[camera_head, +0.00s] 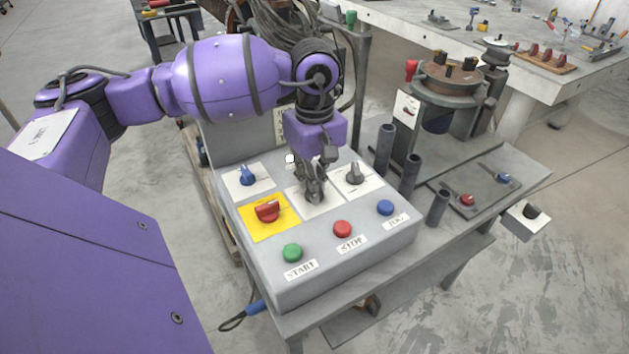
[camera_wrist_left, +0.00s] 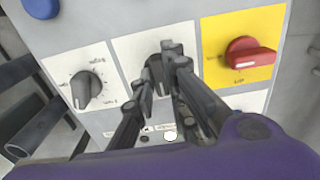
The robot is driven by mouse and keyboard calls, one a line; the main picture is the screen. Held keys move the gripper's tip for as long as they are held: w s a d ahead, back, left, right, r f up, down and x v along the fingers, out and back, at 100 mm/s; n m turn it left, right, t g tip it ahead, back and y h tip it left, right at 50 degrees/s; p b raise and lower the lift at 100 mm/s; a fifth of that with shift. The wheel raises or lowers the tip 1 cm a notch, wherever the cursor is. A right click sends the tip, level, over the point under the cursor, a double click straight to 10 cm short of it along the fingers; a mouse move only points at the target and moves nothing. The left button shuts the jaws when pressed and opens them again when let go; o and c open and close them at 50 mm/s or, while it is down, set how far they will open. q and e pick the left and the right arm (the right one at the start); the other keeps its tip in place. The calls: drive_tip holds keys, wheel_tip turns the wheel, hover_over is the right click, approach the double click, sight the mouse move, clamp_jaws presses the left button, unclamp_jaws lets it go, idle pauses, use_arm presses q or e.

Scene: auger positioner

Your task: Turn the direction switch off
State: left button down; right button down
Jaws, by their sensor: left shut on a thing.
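The grey sloped control box (camera_head: 330,265) stands on a metal table. My left gripper (camera_head: 315,193) reaches down to the white plate (camera_head: 297,201) in the middle of the box. In the left wrist view my left gripper (camera_wrist_left: 166,66) is shut on a dark grey switch knob (camera_wrist_left: 156,75) on that plate. The fingers hide much of the knob, so its angle and its lettering cannot be read. I cannot tell from lettering which knob is the direction switch. My right gripper is not in view.
A red switch (camera_head: 267,211) on a yellow plate and a blue knob (camera_head: 247,176) sit left of the gripper. A grey dial (camera_head: 354,174) sits right. Green (camera_head: 292,252), red (camera_head: 342,229) and blue (camera_head: 385,207) buttons line the front. Upright tubes (camera_head: 410,173) stand right.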

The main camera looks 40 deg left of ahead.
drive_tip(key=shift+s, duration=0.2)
use_arm(q)
drive_tip(key=c, duration=1.8)
unclamp_jaws()
drive_tip(key=shift+o, duration=0.2)
drive_tip(key=shift+r, duration=0.15)
wheel_tip(320, 180, up, 12)
